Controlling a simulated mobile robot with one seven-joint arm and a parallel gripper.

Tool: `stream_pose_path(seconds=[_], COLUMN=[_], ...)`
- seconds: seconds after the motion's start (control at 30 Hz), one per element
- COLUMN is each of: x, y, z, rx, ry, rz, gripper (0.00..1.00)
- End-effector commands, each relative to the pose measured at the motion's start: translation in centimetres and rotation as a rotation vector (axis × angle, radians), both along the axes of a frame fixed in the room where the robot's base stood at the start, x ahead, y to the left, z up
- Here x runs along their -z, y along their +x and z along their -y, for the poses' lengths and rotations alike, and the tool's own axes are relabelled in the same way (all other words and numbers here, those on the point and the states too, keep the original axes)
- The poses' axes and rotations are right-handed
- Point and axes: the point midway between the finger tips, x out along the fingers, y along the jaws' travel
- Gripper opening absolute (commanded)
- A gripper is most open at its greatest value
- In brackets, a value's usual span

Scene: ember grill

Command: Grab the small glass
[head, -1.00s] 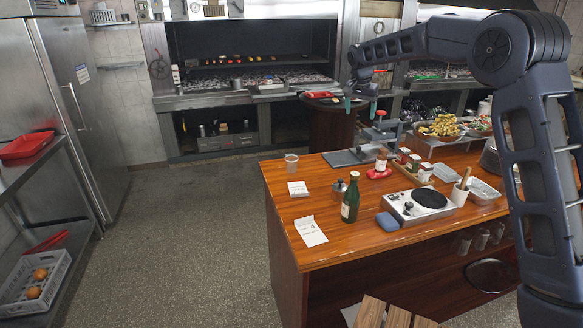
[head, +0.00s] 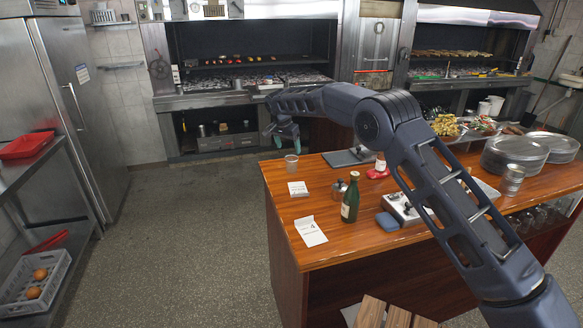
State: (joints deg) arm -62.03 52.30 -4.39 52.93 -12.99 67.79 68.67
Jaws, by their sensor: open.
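The small glass (head: 291,165) is a clear cup standing upright near the far left corner of the wooden counter (head: 300,244). My gripper (head: 282,145) is open, with teal fingertips pointing down. In the picture it appears just above the glass and slightly to its left. I cannot tell from this view how far apart they are in depth. Nothing is visible between the fingers. My arm reaches in from the right and hides part of the counter's middle.
A green bottle (head: 350,202) and a small metal pot (head: 338,189) stand right of the glass. White cards (head: 310,231) lie in front of it. A blue sponge (head: 388,222) lies by the burner. Stacked metal plates (head: 515,155) are at the right. Floor left of the counter is clear.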

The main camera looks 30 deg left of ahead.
Motion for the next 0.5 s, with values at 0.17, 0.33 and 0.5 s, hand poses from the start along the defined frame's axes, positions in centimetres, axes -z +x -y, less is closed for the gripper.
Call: stream_pose_path(seconds=[0.17,0.33,0.5], x=[2.5,4.1,5.0], y=[0.8,1.3,1.6], z=[0.2,0.2,0.3], rx=[0.001,0.000,0.000], ry=[-0.002,-0.001,-0.001], rz=[-0.001,-0.001,-0.001], gripper=[0.77,0.77,0.77])
